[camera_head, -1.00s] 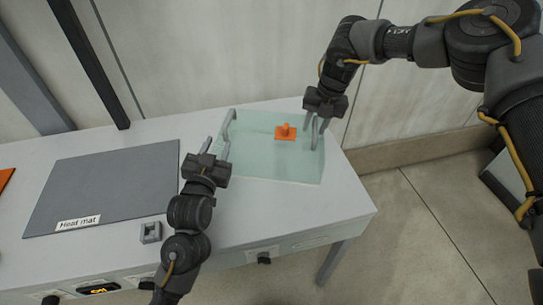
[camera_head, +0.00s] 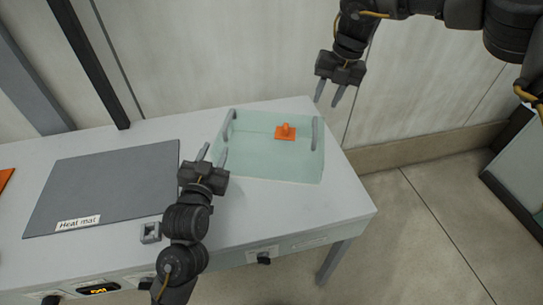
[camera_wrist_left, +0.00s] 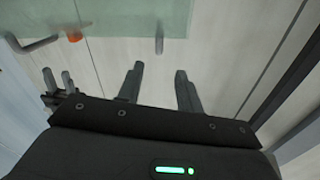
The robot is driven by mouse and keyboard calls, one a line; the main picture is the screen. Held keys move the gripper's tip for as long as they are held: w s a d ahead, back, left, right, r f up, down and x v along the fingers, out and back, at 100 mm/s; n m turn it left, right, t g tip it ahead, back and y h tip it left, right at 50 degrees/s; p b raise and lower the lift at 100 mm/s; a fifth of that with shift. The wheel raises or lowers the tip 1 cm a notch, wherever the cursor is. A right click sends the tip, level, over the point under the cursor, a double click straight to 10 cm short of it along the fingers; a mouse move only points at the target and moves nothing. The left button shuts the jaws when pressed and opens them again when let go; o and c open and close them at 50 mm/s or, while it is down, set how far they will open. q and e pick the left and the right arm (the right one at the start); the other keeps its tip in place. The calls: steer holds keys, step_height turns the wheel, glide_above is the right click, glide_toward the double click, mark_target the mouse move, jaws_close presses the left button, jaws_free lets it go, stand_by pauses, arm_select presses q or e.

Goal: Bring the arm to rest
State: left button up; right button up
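My left gripper (camera_head: 212,157) is open and empty over the white bench, beside the left handle of the glass cover. In the left wrist view the fingers of this gripper (camera_wrist_left: 160,85) stand apart with nothing between them. My right gripper (camera_head: 330,92) is open and empty, raised above and to the right of the cover's right handle. The pale green glass cover (camera_head: 270,163) rests on the bench's right part; it also shows in the left wrist view (camera_wrist_left: 125,15). It has grey upright handles at the left (camera_head: 226,126) and right (camera_head: 314,133). Both grippers are clear of them.
An orange piece with a knob (camera_head: 285,132) shows at the glass. A grey heat mat (camera_head: 105,188) lies on the white bench (camera_head: 290,205). A small grey block (camera_head: 150,232) sits by the mat. The wall stands behind; open floor lies right.

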steer(key=shift+d+r, duration=0.2)
steer(key=shift+r, duration=0.7)
steer(key=shift+r, duration=0.1)
